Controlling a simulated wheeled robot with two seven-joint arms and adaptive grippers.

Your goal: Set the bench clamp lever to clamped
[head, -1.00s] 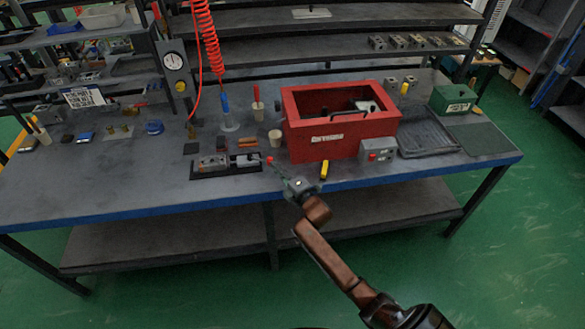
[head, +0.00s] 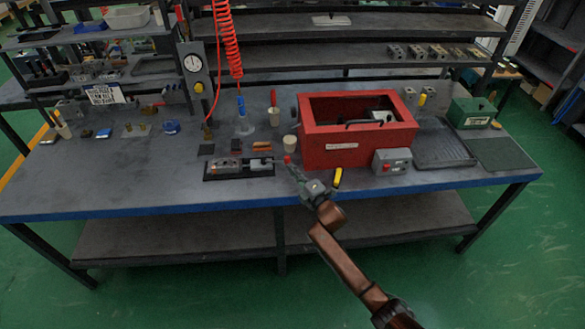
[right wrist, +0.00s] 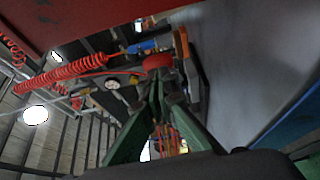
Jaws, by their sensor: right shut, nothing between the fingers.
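The bench clamp (head: 236,168) is a low grey device on a black base near the front of the bench. Its lever ends in a red knob (head: 287,159), which sticks out to the right of the clamp, beside the red box. My right gripper (head: 291,167) is shut and empty, its green fingers pointing at the knob from the front right. In the right wrist view the red knob (right wrist: 157,62) is just beyond the fingertips (right wrist: 160,84). I cannot tell whether they touch. My left gripper is not in view.
A red box (head: 330,155) stands close to the right of the knob, with a grey button box (head: 392,161) and a yellow-and-black item (head: 338,177) nearby. The bench front left of the clamp (head: 120,180) is clear.

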